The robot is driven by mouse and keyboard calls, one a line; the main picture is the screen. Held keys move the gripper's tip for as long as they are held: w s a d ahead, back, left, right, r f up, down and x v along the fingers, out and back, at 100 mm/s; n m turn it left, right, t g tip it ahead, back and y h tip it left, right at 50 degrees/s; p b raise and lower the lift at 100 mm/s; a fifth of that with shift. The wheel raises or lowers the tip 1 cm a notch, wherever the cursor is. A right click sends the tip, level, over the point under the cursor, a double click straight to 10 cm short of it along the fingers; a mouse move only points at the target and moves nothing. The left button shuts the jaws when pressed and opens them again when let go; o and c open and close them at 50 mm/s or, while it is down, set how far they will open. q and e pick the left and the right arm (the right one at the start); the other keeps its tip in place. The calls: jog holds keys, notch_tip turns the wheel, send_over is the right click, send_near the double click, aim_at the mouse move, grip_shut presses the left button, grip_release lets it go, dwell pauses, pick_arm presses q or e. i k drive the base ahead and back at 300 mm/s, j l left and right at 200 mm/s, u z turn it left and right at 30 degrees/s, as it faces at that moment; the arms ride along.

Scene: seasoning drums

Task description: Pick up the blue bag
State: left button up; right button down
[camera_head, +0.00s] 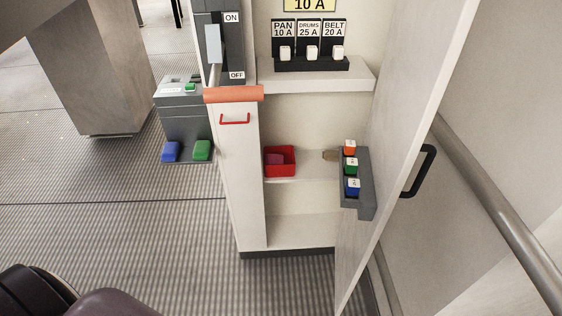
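No thing shows clearly as a bag. A small blue item (170,152) lies on the low front ledge of a grey box at the left, beside a green one (202,150). Another small blue piece with a white mark (353,187) sits lowest in a grey holder on the open cabinet door, below a green piece (351,166) and an orange-red piece (349,147). I cannot tell which blue thing is the bag. Neither of my grippers is in view.
An open white cabinet door (413,110) with a black handle (420,171) stands at the right. On the cabinet shelves are a red bin (280,162) and a fuse block (310,64). The ribbed floor (120,225) is clear.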

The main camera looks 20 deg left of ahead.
aim_at(170, 151)
jog(key=u, duration=1.55)
